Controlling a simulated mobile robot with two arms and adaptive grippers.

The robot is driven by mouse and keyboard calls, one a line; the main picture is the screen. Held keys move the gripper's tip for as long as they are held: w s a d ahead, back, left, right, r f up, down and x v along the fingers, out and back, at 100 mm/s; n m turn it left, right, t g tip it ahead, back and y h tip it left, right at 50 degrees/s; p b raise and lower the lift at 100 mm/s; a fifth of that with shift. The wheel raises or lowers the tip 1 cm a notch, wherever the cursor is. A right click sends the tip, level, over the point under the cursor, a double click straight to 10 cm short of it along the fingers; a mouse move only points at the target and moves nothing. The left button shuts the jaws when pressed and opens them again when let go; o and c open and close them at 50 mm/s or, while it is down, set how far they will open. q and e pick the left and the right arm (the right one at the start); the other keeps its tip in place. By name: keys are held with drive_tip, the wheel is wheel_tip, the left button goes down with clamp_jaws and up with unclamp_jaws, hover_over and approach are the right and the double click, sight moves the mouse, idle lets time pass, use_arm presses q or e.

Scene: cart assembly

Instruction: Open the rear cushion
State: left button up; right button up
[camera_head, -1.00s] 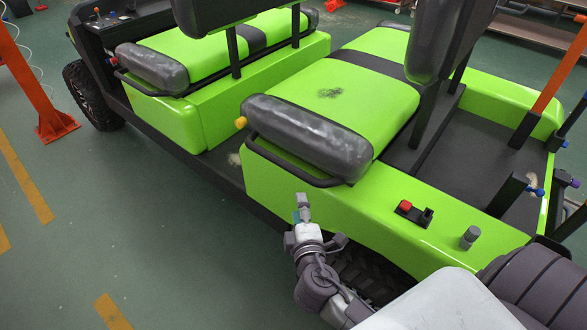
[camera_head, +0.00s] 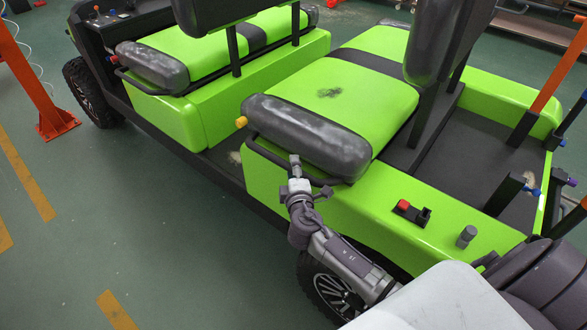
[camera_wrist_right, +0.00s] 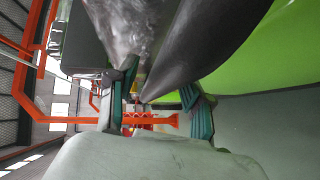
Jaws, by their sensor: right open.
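The rear cushion (camera_head: 345,92) is bright green with a dark stripe, a dark smudge and a scuffed grey-black padded side. It lies flat on the green rear seat base of the cart. A black side rail (camera_head: 285,162) runs below its padded side. My right gripper (camera_head: 299,172) is at this rail, just below the cushion's padded edge. In the right wrist view, the gripper's fingers (camera_wrist_right: 160,98) are open and apart, with the grey padding (camera_wrist_right: 140,35) just ahead and above. I cannot tell whether they touch it. My left gripper is not in view.
The front seat (camera_head: 195,50) lies ahead on the cart. A red switch (camera_head: 403,205) and a grey knob (camera_head: 467,236) sit on the body's side panel. A black seatback post (camera_head: 433,110) stands behind the cushion. The green floor (camera_head: 120,220) to the left is clear.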

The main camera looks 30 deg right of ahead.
clamp_jaws()
idle(0.3)
drive_tip(key=shift+w, duration=0.1)
